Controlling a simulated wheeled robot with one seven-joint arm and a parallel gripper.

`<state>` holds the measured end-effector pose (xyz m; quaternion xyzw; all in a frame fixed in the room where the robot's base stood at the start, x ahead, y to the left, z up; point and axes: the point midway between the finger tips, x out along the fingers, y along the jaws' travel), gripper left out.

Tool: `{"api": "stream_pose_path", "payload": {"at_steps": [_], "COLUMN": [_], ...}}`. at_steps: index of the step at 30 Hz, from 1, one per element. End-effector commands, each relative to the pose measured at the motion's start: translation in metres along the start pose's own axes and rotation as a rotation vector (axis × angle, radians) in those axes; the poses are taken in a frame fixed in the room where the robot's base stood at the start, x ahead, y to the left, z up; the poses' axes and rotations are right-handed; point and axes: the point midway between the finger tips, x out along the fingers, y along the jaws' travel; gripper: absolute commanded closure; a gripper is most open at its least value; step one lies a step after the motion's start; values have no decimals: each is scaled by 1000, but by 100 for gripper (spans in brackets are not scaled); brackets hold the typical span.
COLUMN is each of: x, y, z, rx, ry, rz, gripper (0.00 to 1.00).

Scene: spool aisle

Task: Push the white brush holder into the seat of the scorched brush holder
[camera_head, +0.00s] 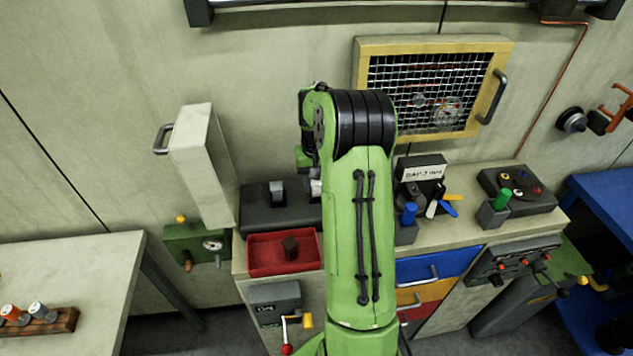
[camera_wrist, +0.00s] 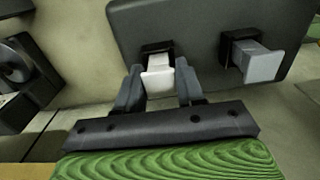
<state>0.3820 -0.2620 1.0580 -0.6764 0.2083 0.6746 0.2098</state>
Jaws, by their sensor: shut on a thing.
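The white brush holder (camera_wrist: 158,82) is between the fingers of my gripper (camera_wrist: 160,88) in the wrist view, and the gripper is shut on it. Its far end is at a black-rimmed seat (camera_wrist: 155,47) in the dark housing (camera_wrist: 205,22); how deep it sits I cannot tell. A grey brush holder (camera_wrist: 262,63) sticks out of the other seat to the right. In the head view the white holder (camera_head: 315,188) shows only partly beside my arm, on the dark housing (camera_head: 255,214). A dark, scorched-looking block (camera_head: 290,246) lies in the red tray (camera_head: 262,262).
A white cabinet door (camera_head: 203,165) stands at left of the housing. A mesh-fronted yellow frame (camera_head: 362,70) is on the wall behind my arm. A holder with coloured-handled tools (camera_head: 405,232) stands to the right. A pale table (camera_head: 85,270) is at left.

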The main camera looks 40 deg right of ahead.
Motion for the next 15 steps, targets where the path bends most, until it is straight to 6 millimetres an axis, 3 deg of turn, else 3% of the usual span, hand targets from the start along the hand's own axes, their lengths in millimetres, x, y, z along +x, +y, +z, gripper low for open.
{"api": "stream_pose_path", "payload": {"at_steps": [3,4,9,15], "x": [4,4,3,3], "y": [0,0,0,0], "z": [0,0,0,0], "rx": [0,0,0,0], "ry": [0,0,0,0], "rz": [0,0,0,0], "gripper": [92,60,36,36]}}
